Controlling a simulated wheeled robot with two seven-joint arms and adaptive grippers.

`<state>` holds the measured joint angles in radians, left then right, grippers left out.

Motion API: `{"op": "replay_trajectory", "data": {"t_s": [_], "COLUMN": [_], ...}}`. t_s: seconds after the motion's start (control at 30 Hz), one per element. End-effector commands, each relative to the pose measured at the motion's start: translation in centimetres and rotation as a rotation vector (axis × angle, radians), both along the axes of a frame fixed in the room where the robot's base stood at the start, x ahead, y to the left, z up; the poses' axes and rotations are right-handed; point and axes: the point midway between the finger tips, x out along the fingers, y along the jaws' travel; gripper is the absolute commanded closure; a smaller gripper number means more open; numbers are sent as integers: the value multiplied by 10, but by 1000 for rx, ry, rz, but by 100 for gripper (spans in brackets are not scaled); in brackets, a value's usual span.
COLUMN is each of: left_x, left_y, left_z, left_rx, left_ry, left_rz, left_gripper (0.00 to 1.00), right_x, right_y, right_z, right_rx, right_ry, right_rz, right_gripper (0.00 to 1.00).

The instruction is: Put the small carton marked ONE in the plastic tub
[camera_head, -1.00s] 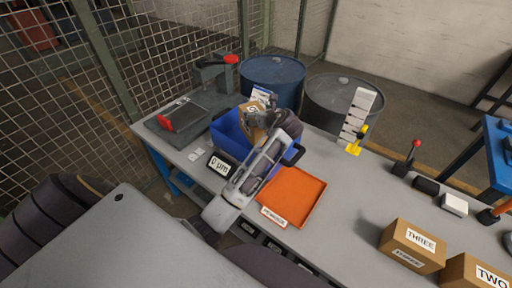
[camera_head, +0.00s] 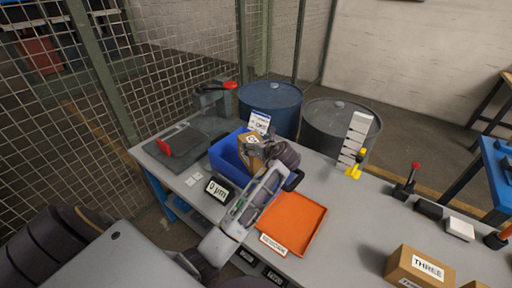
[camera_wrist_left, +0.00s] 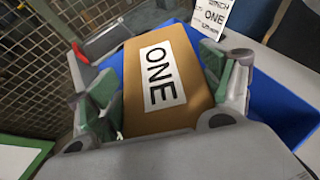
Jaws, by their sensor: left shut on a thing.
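The small brown carton marked ONE (camera_wrist_left: 185,98) fills the middle of the left wrist view, between the green-padded fingers of my left gripper (camera_wrist_left: 160,90). The carton also shows in the head view (camera_head: 249,143), partly covered by the gripper. My left gripper (camera_head: 262,150) is shut on the carton at the blue plastic tub (camera_head: 226,158). The tub's blue wall also shows at the right of the left wrist view (camera_wrist_left: 275,115). How deep the carton sits in the tub I cannot tell. My right gripper is not in view.
An orange tray (camera_head: 293,222) lies right of the tub. A small display (camera_head: 218,189) stands in front of it. A carton marked THREE (camera_head: 420,267) is at the near right. A sign card (camera_head: 260,122) stands behind the tub, near a blue drum (camera_head: 270,103).

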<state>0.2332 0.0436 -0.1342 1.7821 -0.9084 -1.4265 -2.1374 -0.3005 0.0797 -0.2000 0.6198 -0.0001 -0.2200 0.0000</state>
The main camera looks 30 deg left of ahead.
Motion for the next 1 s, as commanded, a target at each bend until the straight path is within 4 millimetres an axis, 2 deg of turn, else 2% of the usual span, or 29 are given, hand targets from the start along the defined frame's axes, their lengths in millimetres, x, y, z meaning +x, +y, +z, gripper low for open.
{"op": "replay_trajectory", "data": {"t_s": [0.23,0.4,0.83,1.0], "left_x": [0,1,1,1], "left_y": [0,0,0,0], "left_z": [-25,-36,-39,-48], "left_rx": [3,4,3,3], "left_ry": [-5,-9,-8,-6], "left_rz": [0,0,-1,0], "left_gripper": [92,92,92,92], "right_x": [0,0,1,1], "right_y": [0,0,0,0], "right_z": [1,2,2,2], "right_rx": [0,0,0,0], "right_ry": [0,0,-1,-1], "right_rz": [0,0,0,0], "right_gripper": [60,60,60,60]}}
